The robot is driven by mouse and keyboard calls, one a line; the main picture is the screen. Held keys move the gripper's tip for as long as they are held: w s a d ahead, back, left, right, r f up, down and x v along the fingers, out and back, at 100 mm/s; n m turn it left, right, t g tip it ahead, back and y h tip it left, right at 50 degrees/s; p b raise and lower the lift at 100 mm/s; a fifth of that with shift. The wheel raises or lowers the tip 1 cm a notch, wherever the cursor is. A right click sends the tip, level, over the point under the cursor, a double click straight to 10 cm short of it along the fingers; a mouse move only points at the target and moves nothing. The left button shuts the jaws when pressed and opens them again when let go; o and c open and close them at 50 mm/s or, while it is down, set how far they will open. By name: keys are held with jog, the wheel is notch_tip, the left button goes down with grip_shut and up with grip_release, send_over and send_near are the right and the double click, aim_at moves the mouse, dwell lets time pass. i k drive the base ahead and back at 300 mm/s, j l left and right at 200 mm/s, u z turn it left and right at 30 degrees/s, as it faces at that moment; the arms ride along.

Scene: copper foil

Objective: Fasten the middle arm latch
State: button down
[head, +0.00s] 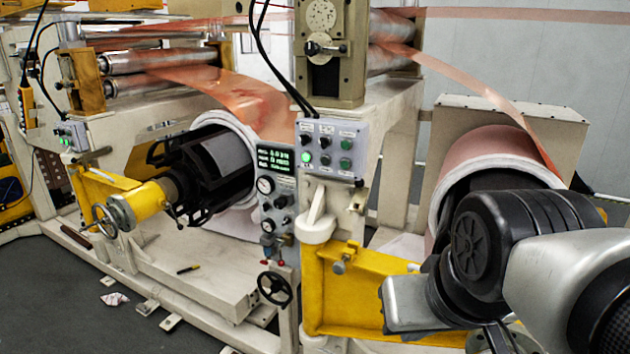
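The yellow middle arm (350,300) extends right from the centre machine post in the head view. Its right end is hidden behind my own arm. A pale lever latch (317,212) sits on a round base at the post, above the yellow arm's left end. The lever stands steeply, tilted slightly. Whether it is engaged I cannot tell. My gripper's fingers do not show.
A control box (331,150) and a gauge panel (277,190) are on the centre post, with a black handwheel (274,288) below. The left yellow arm (115,195) meets the left roll's shaft. The right copper roll (490,150) is close behind my arm. Open floor lies at lower left.

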aim_at(360, 194)
jog(key=i+j+u, duration=0.25)
jog(key=i+u, duration=0.15)
jog(key=i+j+u, duration=0.15)
jog(key=i+u, duration=0.2)
jog(key=i, duration=0.05)
